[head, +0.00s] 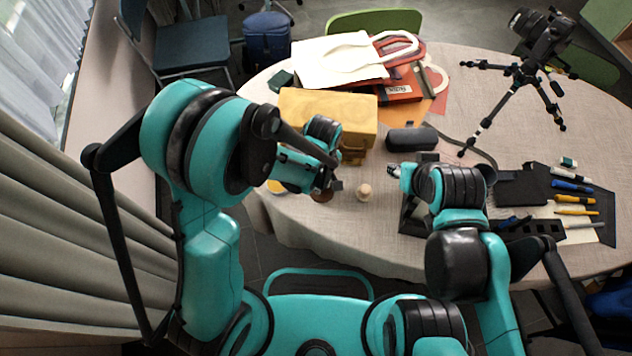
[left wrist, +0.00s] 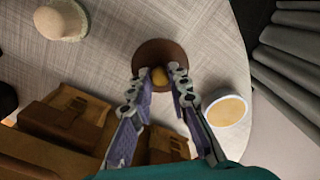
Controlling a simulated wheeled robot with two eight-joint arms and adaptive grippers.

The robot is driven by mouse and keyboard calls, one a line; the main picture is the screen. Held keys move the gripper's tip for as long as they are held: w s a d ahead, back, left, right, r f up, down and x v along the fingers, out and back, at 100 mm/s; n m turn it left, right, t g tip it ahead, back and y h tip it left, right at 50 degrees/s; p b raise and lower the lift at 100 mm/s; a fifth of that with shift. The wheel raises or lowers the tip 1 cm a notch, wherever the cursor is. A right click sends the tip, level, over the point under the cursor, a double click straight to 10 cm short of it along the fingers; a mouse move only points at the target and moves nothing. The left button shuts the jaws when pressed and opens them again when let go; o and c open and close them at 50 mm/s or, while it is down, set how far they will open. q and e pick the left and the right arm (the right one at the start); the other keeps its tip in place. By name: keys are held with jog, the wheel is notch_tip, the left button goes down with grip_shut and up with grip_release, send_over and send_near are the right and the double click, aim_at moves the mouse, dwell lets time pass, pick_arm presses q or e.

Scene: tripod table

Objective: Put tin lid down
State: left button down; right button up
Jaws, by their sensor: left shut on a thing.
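In the head view the lid (head: 321,195) shows partly under my left gripper (head: 331,186), near the table's front edge. I cannot tell if it touches the cloth. A round, pale-rimmed tin (left wrist: 226,111) with a yellowish inside is beside it; in the head view it is partly hidden by my arm (head: 277,187). My right gripper (head: 394,170) is away to the right; its jaws are unclear.
A small beige knob-shaped object (head: 364,192) stands right of the lid. A dark case (head: 412,139), a camera tripod (head: 507,90) and a tool roll (head: 540,200) lie further right. The table edge is close in front.

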pick_arm(q)
notch_tip(320, 180, down, 2)
jog(key=shift+w+a, duration=0.1)
jog(key=shift+w, duration=0.05)
jog(key=shift+w+a, duration=0.2)
jog(key=shift+s+d+r, duration=0.2)
jog(key=shift+s, duration=0.05)
jog(key=shift+f, duration=0.15)
jog(key=c, duration=1.4)
grip_release()
jog(key=shift+w+a+f+b, duration=0.1)
jog(key=shift+b, duration=0.2)
jog(key=shift+c, duration=0.2)
pick_arm(e)
jog(key=shift+w+a+f, duration=0.4)
jog(key=shift+w+f, duration=0.05)
jog(key=shift+f, duration=0.3)
jog(key=shift+r, duration=0.15)
